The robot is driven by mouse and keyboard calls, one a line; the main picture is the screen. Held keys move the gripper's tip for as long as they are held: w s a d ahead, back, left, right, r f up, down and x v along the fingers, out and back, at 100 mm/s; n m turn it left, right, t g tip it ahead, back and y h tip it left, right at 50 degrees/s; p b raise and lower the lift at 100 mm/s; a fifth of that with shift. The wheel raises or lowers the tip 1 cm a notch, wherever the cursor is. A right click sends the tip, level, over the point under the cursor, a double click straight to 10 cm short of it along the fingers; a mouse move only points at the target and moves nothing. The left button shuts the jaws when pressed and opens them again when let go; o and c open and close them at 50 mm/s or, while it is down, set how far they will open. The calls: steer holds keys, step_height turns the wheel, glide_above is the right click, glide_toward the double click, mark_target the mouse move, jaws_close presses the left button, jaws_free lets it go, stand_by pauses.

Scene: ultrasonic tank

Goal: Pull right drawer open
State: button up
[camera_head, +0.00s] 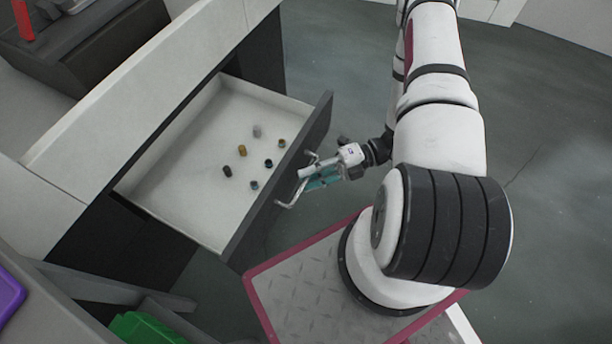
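The drawer (176,190) is pulled well out from under the white counter, and its pale inside shows. Its dark front panel (262,210) faces my arm. A metal bar handle (287,203) is fixed on that panel. My gripper (308,180) is at the handle, its fingers over or beside the bar. The fingers are small and partly overlap the handle, so I cannot tell whether they are closed on it. Several small cylindrical pieces, dark, grey and brown, lie in the drawer, such as a brown one (242,150).
The white counter (130,90) runs above the drawer, with dark cabinet sides (265,60). A grey unit with a green object (150,328) and a purple object (8,290) stands at the lower left. The grey floor (550,130) at the right is clear.

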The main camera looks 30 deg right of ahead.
steer(key=v, duration=1)
steer(key=shift+d, duration=0.25)
steer(key=shift+s, duration=0.1)
steer(key=w+a+r+n+g+h, duration=0.1)
steer(key=a+r+n+g+h, duration=0.2)
steer(key=r+n, duration=0.8)
steer(key=w+a+r+n+g+h, duration=0.3)
steer(key=r+n, duration=0.4)
steer(key=r, duration=0.8)
steer(key=s+a+r+n+t+h, duration=0.25)
steer(key=s+r+n+h, duration=0.3)
steer(key=s+n, duration=0.45)
steer(key=s+a+r+n+t+h, duration=0.25)
steer(key=s+r+n+h, duration=0.25)
steer(key=s+r+n, duration=0.5)
step_height(320, 180, up, 20)
steer(key=w+n+t+p, duration=0.1)
steer(key=t+p, duration=0.1)
steer(key=p, duration=2)
steer(key=shift+w+a+n, duration=0.25)
steer(key=shift+w+n, duration=0.05)
steer(key=shift+n, duration=0.1)
